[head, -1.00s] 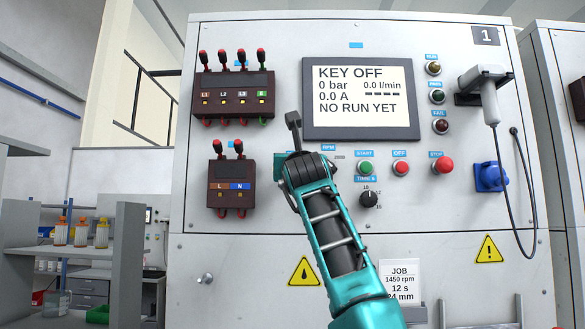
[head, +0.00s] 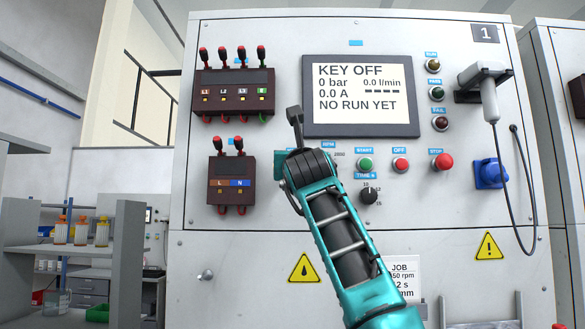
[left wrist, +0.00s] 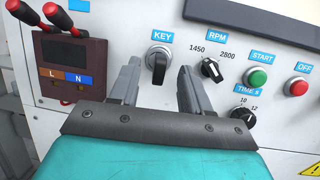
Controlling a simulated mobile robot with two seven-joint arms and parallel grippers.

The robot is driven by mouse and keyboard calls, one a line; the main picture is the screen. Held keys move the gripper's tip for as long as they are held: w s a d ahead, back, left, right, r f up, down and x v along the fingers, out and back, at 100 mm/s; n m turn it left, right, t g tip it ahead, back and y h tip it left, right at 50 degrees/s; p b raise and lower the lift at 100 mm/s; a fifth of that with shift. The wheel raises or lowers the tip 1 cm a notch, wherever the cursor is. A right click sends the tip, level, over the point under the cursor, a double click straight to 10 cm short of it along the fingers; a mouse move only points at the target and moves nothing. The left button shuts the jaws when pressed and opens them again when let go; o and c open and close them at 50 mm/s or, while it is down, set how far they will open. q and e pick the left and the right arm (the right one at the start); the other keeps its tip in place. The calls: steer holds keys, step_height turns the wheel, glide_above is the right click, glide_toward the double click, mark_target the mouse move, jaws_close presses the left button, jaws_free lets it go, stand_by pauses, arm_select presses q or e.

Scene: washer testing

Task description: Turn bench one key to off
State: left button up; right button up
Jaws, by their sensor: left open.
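The bench one panel (head: 440,205) fills most of the head view, with a "1" plate at top right. Its display (head: 361,95) reads KEY OFF and NO RUN YET. In the left wrist view the black key (left wrist: 157,64) sits on a round lock under the KEY label, its handle roughly vertical. My left gripper (left wrist: 159,72) is open, with one finger on each side of the key in that view; I cannot tell if they touch it. In the head view my left gripper (head: 294,120) hides the key. My right gripper is not in view.
The RPM knob (left wrist: 211,69) is close to the right finger. The START button (head: 365,164), OFF button (head: 401,165) and STOP button (head: 442,162) lie further right. The L/N terminal block (head: 231,182) stands out just left of my gripper.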

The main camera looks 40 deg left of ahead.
arm_select(q)
steer(key=b+v, duration=0.2)
steer(key=v, duration=0.7)
steer(key=shift+s+d+b, duration=0.25)
steer(key=shift+d+b, duration=0.05)
steer(key=shift+f, duration=0.15)
